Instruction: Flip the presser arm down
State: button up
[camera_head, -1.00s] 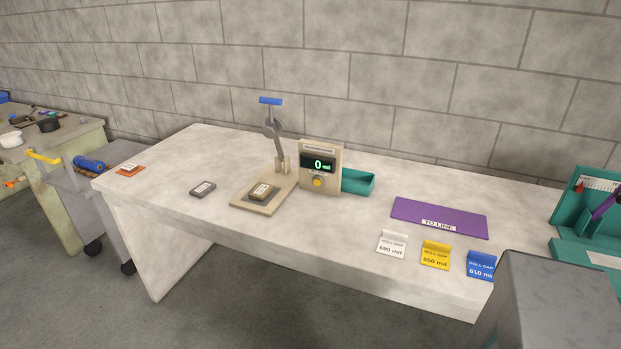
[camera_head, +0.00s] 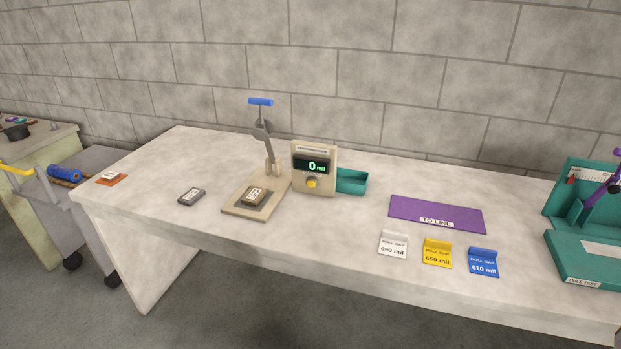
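The presser arm (camera_head: 264,134) stands raised, nearly upright and leaning slightly left at the top. It has a blue crossbar handle (camera_head: 261,101) and a round grey disc partway along it. It rises from the back of a beige base plate (camera_head: 243,212). A small labelled block (camera_head: 255,195) lies on a dark pad on that base. Right beside the base stands a beige readout box (camera_head: 315,169) with a green display showing 0 mil and a yellow knob (camera_head: 312,183). My gripper is not in view.
A grey labelled block (camera_head: 191,197) lies left of the base, and an orange pad (camera_head: 112,179) farther left. A teal device (camera_head: 583,256) stands at the right end.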

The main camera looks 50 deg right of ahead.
aim_at(264, 127)
jog(key=u, duration=0.55)
jog(key=k, duration=0.15)
jog(key=z, duration=1.9)
jog(key=k, duration=0.9)
jog(key=u, duration=0.2)
jog(key=i, duration=0.85)
jog(key=z, duration=0.05)
